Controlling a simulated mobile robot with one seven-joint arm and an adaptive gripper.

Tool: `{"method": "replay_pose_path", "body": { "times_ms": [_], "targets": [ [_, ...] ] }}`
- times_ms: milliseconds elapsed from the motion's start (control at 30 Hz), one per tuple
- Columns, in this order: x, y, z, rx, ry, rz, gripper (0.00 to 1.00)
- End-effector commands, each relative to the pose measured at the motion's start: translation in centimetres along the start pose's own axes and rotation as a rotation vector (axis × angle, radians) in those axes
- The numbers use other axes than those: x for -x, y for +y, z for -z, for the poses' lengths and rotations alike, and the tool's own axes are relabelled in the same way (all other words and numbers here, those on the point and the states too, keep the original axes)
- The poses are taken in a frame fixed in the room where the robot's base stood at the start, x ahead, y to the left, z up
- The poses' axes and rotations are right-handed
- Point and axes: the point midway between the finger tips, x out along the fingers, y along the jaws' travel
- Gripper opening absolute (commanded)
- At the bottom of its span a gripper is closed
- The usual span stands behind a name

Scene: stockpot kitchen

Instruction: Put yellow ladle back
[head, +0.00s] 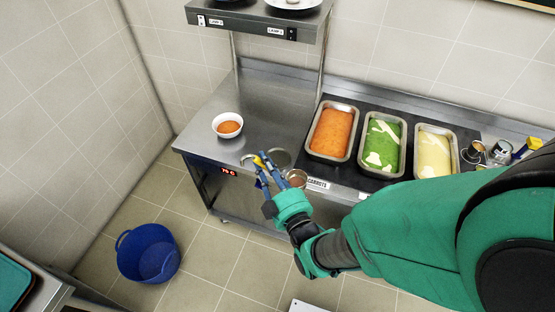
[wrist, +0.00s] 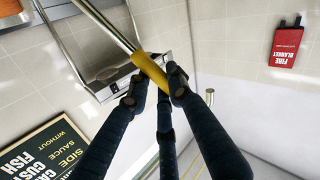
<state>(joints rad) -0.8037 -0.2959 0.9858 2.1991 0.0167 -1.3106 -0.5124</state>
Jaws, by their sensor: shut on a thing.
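My gripper (head: 264,166) is shut on the yellow grip of the yellow ladle (head: 258,160), in front of the counter's front edge in the head view. In the wrist view, the dark fingers of my gripper (wrist: 153,86) close around the yellow ladle grip (wrist: 149,69). Its metal shaft runs up and left out of that view, so the ladle's bowl does not show there. In the head view, a small round cup shape (head: 297,178) shows beside my gripper; I cannot tell whether it belongs to the ladle.
The steel counter (head: 205,135) holds a white bowl (head: 228,133) of orange food. Three trays, orange (head: 332,131), green (head: 382,145) and pale yellow (head: 435,151), stand to the right. Small metal cups (head: 475,151) are farther right. A shelf (head: 255,22) hangs above; a blue bucket (head: 147,253) is on the floor.

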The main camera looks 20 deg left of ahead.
Motion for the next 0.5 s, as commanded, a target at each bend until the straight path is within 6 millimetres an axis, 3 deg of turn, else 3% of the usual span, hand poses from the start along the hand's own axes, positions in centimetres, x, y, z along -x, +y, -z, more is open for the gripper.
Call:
{"method": "replay_pose_path", "body": {
  "times_ms": [267, 500],
  "targets": [
    [-0.9, 0.0, -0.1, 0.0, 0.0, 0.0, 0.0],
    [-4.3, -0.1, -0.5, 0.0, 0.0, 0.0, 0.0]
  ]
}}
